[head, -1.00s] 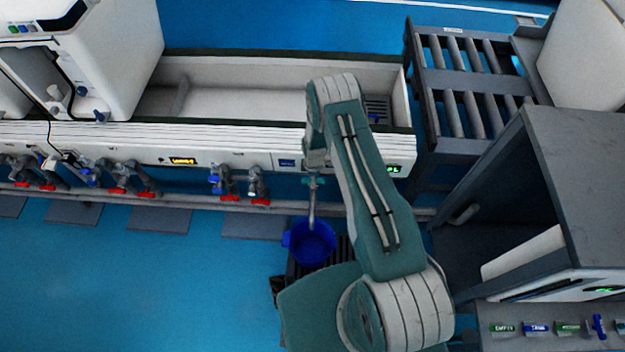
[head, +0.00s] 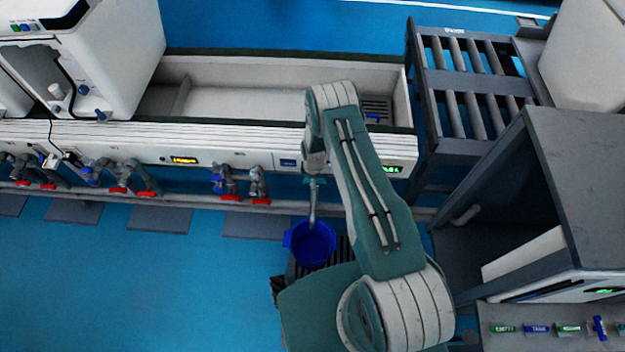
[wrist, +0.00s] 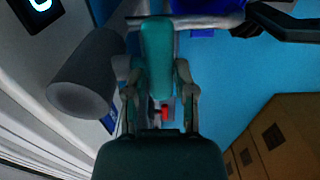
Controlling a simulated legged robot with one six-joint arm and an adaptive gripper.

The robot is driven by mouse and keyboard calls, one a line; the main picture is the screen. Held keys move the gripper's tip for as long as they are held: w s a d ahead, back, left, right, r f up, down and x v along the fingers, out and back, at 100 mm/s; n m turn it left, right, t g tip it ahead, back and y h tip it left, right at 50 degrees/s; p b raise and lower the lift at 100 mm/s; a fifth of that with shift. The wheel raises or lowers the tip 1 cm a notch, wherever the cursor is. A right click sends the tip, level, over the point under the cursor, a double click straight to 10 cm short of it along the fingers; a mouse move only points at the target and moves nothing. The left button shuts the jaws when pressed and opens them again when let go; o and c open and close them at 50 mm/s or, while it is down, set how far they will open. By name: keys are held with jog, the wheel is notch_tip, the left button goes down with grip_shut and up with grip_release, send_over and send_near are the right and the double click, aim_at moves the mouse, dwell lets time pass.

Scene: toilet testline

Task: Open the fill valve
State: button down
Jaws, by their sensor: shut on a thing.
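The fill valve shows as a teal handle (head: 314,181) on the front of the white trough, above a grey spout (head: 313,208) that points down into a blue bucket (head: 311,245). In the wrist view the long teal handle (wrist: 156,50) lies between the grey fingers of my gripper (wrist: 157,88). The fingers are shut on it from both sides. A small red part (wrist: 164,113) shows between the finger bases. In the head view my wrist hides part of the trough front, and the fingertips are hard to make out there.
A white trough (head: 240,102) runs behind the valve. Taps with red handles (head: 260,201) line its front to the left. A green-lit display (head: 391,168) sits right of my arm. A dark roller rack (head: 452,90) stands at the right. The blue floor at front left is clear.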

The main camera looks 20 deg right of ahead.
jog(key=shift+s+d+f+h, duration=0.1)
jog(key=shift+s+h, duration=0.05)
jog(key=shift+h, duration=0.45)
jog(key=h, duration=0.1)
jog(key=g+h, duration=0.1)
jog(key=h, duration=0.1)
jog(key=shift+a+f+g, duration=0.15)
jog(key=shift+a+g, duration=0.05)
jog(key=shift+g, duration=0.1)
jog(key=shift+a+f+g+h, duration=0.15)
jog(key=shift+g+h, duration=0.35)
jog(key=shift+h, duration=1.3)
jog(key=shift+c, duration=2.2)
grip_release()
jog(key=shift+w+a, duration=0.1)
jog(key=shift+w, duration=0.1)
